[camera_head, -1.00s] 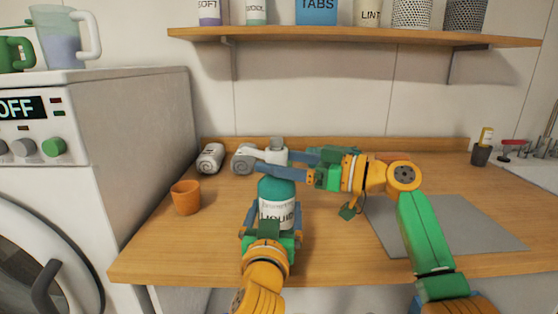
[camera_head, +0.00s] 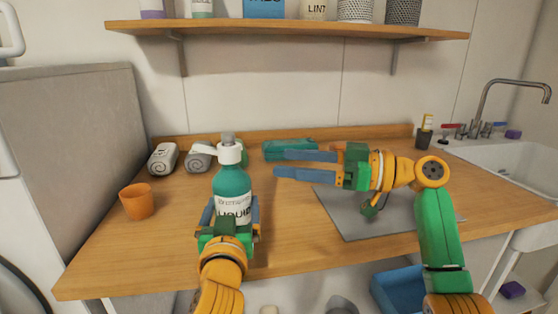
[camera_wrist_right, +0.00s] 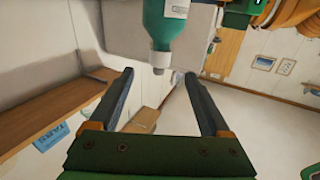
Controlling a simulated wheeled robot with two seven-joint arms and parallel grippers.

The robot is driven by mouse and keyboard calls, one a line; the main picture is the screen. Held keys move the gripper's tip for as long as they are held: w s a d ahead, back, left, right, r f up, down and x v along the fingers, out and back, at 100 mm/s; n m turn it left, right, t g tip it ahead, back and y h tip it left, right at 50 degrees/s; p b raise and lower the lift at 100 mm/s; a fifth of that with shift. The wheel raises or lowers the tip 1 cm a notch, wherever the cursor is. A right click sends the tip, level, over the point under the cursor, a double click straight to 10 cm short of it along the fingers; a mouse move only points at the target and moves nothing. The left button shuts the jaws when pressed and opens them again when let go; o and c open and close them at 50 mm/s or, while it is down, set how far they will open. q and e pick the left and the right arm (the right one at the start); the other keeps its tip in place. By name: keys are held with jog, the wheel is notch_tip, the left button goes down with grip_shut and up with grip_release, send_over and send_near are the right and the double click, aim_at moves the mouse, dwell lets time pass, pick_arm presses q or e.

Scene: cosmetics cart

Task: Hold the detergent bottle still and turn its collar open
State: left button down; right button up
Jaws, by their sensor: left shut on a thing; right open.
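The teal detergent bottle (camera_head: 231,183) stands upright near the front of the counter, with a white label. Its white collar (camera_head: 230,154) sits on top with a grey tip above it. My left gripper (camera_head: 231,212) is shut around the lower body of the bottle, over part of the label. My right gripper (camera_head: 278,164) is open and empty to the right of the bottle, fingers pointing left at about collar height, apart from it. In the right wrist view the bottle (camera_wrist_right: 165,25) appears upside down, with its collar (camera_wrist_right: 160,58) just beyond the open fingertips.
An orange cup (camera_head: 137,201) stands left of the bottle. Rolled grey towels (camera_head: 162,160) and a green object (camera_head: 290,149) lie at the back. A grey mat (camera_head: 375,225) lies under the right arm. A shelf (camera_head: 290,32) hangs above; a sink (camera_head: 505,165) is at right.

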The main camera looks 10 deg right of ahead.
aim_at(237, 158)
jog(key=s+a+m+t+h, duration=0.4)
jog(key=m+t+h, duration=0.1)
jog(key=t, duration=0.1)
jog(key=x, duration=1.2)
jog(key=shift+d+r, duration=0.15)
jog(key=shift+r, duration=0.05)
grip_shut()
